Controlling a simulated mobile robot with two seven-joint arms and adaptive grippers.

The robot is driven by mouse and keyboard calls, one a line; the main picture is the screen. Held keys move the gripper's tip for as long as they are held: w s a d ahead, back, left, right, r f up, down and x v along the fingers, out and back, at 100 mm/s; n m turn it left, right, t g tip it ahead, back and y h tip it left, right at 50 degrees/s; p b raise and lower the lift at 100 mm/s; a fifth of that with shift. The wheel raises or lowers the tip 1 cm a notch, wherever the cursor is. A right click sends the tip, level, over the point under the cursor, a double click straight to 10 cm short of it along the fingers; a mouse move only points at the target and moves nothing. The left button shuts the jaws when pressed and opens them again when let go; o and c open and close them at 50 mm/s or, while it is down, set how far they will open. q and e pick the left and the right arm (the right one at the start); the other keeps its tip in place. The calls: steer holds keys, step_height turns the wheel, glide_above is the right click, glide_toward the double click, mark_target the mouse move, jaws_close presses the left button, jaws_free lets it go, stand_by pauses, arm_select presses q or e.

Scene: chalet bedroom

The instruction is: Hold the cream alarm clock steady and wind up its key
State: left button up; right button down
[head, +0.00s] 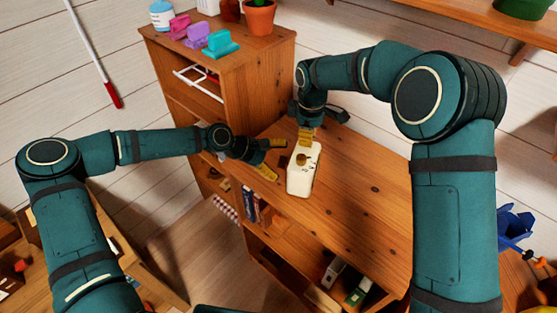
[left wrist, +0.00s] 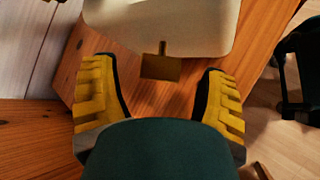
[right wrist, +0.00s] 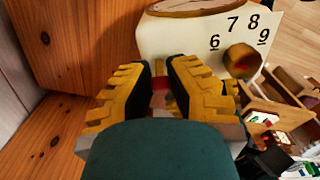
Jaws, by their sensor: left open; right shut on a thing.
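The cream alarm clock (head: 302,180) stands on the wooden cabinet top near its left edge. Its dark numerals and a round brass knob (right wrist: 242,61) show in the right wrist view. My right gripper (head: 306,136) is shut at the far end of the clock; its fingers hide the gripped part. The brass key (left wrist: 160,67), a flat plate on a short stem, sticks out of the clock in the left wrist view. My left gripper (head: 273,159) is open beside the clock, its fingers either side of the key with gaps. The key is not clear in the head view.
The cabinet top (head: 365,195) is bare to the right of the clock. A taller cabinet (head: 250,62) at the back left holds an orange pot (head: 260,18) and several coloured items. Books (head: 252,205) stand on shelves below the clock.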

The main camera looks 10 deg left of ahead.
arm_select(q)
steer(key=shift+d+f, duration=0.15)
steer(key=shift+d, duration=0.05)
steer(key=c, duration=1.2)
steer(key=shift+t, duration=0.3)
steer(key=shift+s+f+m+t+h, duration=0.15)
steer(key=shift+m+t+h, duration=0.45)
steer(key=shift+m+t, duration=0.3)
steer(key=m+t+h, duration=0.2)
steer(key=t, duration=0.1)
steer(key=shift+f+m, duration=0.15)
steer(key=shift+m, duration=0.15)
steer(key=m+t+h, duration=0.2)
steer(key=m, duration=0.1)
steer(key=shift+d+h, duration=0.1)
steer(key=shift+h, duration=0.2)
steer(key=shift+f+m+t+h, duration=0.2)
steer(key=shift+m+t+h, duration=0.1)
steer(key=shift+m+h, duration=1.3)
steer(key=shift+m, duration=0.4)
